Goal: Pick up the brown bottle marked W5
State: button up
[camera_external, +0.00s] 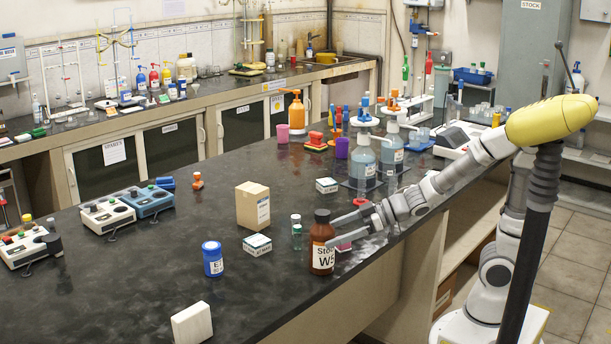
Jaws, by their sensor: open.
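The brown bottle marked W5 (322,246) stands upright on the dark bench near its front edge. It has a dark cap and a white label reading "Stock W5". My gripper (338,232) reaches in from the right at the bottle's height. Its fingers are spread apart and point left at the bottle. The fingertips are right beside the bottle; I cannot tell whether they touch it or how far they reach around it. Nothing is visibly held.
Two light-blue bottles (363,160) stand behind my arm. A white block (192,324) lies at the front. The bench's left front is clear.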

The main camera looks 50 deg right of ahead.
aim_at(314, 244)
jog(key=shift+x, duration=0.8)
jog(key=b+x, duration=0.2)
jog(key=x, duration=0.1)
jog(key=b+x, duration=0.1)
jog(key=shift+a+f, duration=0.3)
jog(key=shift+f, duration=0.1)
jog(key=shift+w+a, duration=0.25)
jog(key=shift+r, duration=0.1)
grip_shut()
